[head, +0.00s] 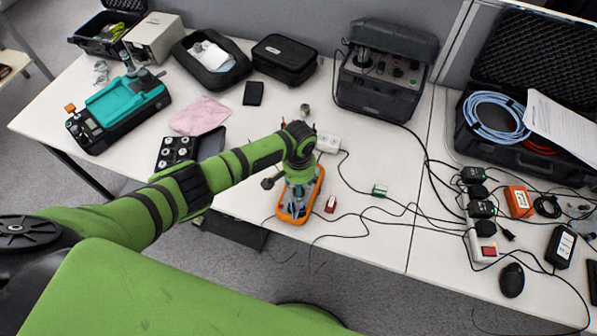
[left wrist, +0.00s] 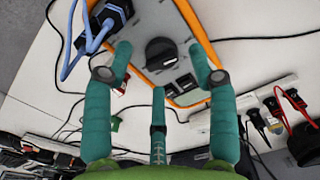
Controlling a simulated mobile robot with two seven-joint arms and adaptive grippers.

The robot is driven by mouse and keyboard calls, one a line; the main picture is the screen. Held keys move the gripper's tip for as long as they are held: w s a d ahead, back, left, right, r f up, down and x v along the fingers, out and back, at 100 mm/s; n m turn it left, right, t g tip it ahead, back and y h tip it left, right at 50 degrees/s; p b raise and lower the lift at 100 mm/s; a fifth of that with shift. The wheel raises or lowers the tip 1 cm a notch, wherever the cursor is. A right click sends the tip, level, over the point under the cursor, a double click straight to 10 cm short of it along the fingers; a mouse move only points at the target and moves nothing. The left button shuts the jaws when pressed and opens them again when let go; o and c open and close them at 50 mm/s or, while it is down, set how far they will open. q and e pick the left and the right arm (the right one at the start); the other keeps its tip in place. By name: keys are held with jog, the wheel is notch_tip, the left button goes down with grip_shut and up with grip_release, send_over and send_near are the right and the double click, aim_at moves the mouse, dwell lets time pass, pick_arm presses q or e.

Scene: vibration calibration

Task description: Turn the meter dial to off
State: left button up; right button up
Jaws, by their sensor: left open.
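The orange-edged meter (head: 290,218) lies on the white table under my left gripper (head: 298,188) in the head view, which hides much of its face. In the left wrist view, the meter's grey face (left wrist: 145,22) has a black round dial (left wrist: 161,51). My left gripper (left wrist: 160,66) has teal fingers spread open, two fingertips on either side of the dial and a third below it. I cannot tell whether any finger touches the dial. The dial's setting is not readable. A blue cable is plugged into the meter at left. My right gripper is not in view.
A small red block (head: 331,204) and a green connector (head: 379,191) lie right of the meter. Black cables cross the table there. A black tray of round parts (head: 174,153) and a pink cloth (head: 200,115) lie to the left.

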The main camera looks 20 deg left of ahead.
pick_arm(q)
notch_tip(320, 180, up, 10)
dwell(0.4)
jog(key=shift+s, duration=0.1)
